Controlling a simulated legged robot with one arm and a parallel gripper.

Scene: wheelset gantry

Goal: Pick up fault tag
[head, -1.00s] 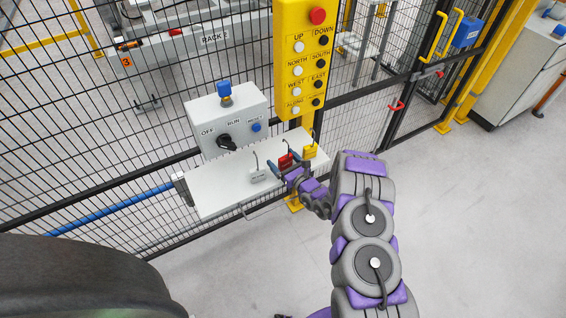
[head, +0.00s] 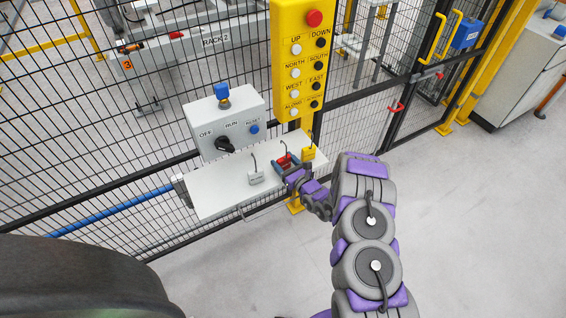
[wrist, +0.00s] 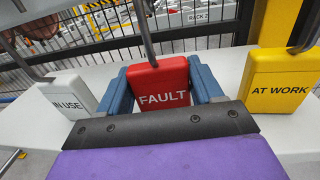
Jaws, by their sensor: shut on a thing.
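The red fault tag (wrist: 160,85), lettered FAULT, stands upright with its grey hook rising above it in the wrist view. My gripper (wrist: 162,92) has one blue finger on each side of the tag and is shut on it. The lower edge of the tag is hidden behind the gripper's dark front plate. In the head view my gripper (head: 288,166) is at the white shelf (head: 215,190), and the fault tag (head: 284,159) shows partly between the fingers.
A white IN USE tag (wrist: 68,95) stands left of the fault tag and a yellow AT WORK tag (wrist: 277,88) stands right, both close to my fingers. Behind the shelf are a grey switch box (head: 222,120), a yellow button panel (head: 300,65) and mesh fencing.

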